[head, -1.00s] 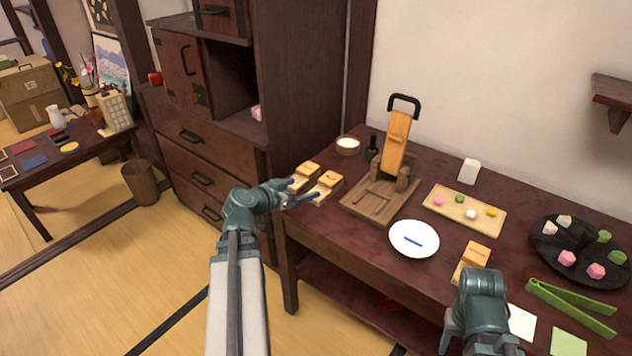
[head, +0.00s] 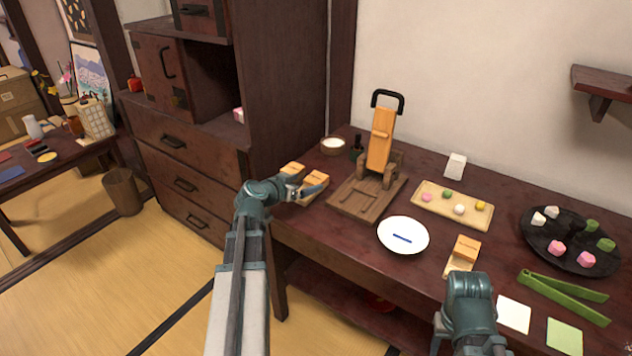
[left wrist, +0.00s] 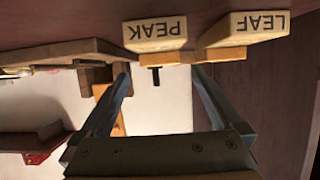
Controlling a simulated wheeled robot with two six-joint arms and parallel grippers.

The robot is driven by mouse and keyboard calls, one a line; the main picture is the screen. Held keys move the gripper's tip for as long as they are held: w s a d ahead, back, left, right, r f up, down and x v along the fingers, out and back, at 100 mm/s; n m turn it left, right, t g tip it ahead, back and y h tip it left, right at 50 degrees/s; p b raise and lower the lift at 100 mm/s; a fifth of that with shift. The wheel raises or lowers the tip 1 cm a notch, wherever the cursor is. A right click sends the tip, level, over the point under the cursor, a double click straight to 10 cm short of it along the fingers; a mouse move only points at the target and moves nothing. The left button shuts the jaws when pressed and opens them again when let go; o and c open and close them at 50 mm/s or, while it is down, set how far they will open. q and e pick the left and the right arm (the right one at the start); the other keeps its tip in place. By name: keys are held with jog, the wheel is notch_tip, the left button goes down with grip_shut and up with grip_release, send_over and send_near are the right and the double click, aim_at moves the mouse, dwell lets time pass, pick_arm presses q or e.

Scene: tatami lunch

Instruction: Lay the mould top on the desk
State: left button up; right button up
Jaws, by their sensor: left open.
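Two small wooden moulds with orange tops stand at the desk's left end. The nearer one (head: 313,180) reads PEAK in the left wrist view (left wrist: 156,33); the other (head: 291,170) reads LEAF (left wrist: 246,28). My left gripper (head: 303,188) is open at the PEAK mould, its fingers apart in the left wrist view (left wrist: 163,85) with that mould's orange top (left wrist: 177,57) just beyond the gap. I cannot tell whether they touch. A third mould (head: 467,247) with an orange top is on the desk (head: 345,246) by my right arm. My right gripper's fingers are mostly hidden.
A wooden press (head: 382,135) with a black handle stands right of the moulds. A white plate (head: 402,235), a sweets tray (head: 425,207), a dark round plate (head: 575,255) and green tongs (head: 560,295) fill the right side. A cabinet (head: 285,85) stands at left.

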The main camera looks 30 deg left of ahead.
aim_at(314, 179)
pick_arm(q)
jog(key=b+x, duration=0.1)
jog(key=x, duration=0.4)
jog(key=shift+b, duration=0.3)
jog(key=shift+s, duration=0.1)
jog(key=shift+r, duration=0.1)
jog(key=shift+c, duration=0.2)
jog(key=c, duration=1.4)
jog(key=shift+c, duration=0.2)
